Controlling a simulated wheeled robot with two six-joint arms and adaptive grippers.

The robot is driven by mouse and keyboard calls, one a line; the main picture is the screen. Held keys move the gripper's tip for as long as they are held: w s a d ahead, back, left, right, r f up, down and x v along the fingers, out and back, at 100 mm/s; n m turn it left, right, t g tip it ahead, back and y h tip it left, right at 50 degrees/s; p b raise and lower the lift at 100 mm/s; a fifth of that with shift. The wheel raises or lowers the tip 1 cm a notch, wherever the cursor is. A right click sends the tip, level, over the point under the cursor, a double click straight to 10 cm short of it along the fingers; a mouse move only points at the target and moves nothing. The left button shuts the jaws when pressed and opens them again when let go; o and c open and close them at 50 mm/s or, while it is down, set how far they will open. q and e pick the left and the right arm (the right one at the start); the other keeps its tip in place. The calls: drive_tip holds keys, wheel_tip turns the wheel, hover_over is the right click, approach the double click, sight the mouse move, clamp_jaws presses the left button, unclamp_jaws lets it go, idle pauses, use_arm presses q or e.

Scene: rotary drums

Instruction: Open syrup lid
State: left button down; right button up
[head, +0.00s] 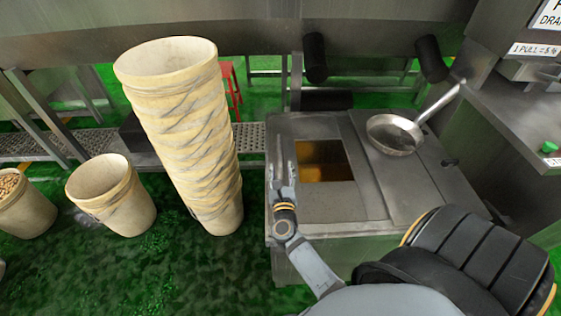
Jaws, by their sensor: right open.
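The syrup tank (335,211) is a steel box with a flat top. A square opening in its top shows amber syrup (325,172) inside. The lid cannot be told apart with certainty from the steel panels around the opening. My right gripper (279,145) is over the tank's left edge, just left of the opening, with its fingers pointing away from me. It is open, and nothing shows between its fingers. Whether it touches the tank is unclear. My left gripper is out of view.
A long-handled pan (394,134) lies on the tank's right side. A tall stack of cream buckets (190,130) stands on the floor to the left, beside a single bucket (112,198) and a filled bucket (25,208). A steel machine (520,115) borders the right.

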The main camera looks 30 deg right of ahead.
sight(281, 158)
drive_tip(key=shift+w+f, duration=0.2)
drive_tip(key=shift+f, duration=1.05)
drive_tip(key=shift+w+d+r, duration=0.3)
drive_tip(key=shift+w, duration=0.15)
drive_tip(key=shift+w+d+r, duration=0.3)
drive_tip(key=shift+w, duration=0.15)
drive_tip(key=x, duration=0.5)
drive_tip(key=shift+f+p, duration=0.3)
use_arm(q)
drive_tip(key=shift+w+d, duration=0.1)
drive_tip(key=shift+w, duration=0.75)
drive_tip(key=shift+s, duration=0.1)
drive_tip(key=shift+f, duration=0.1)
use_arm(e)
clamp_jaws()
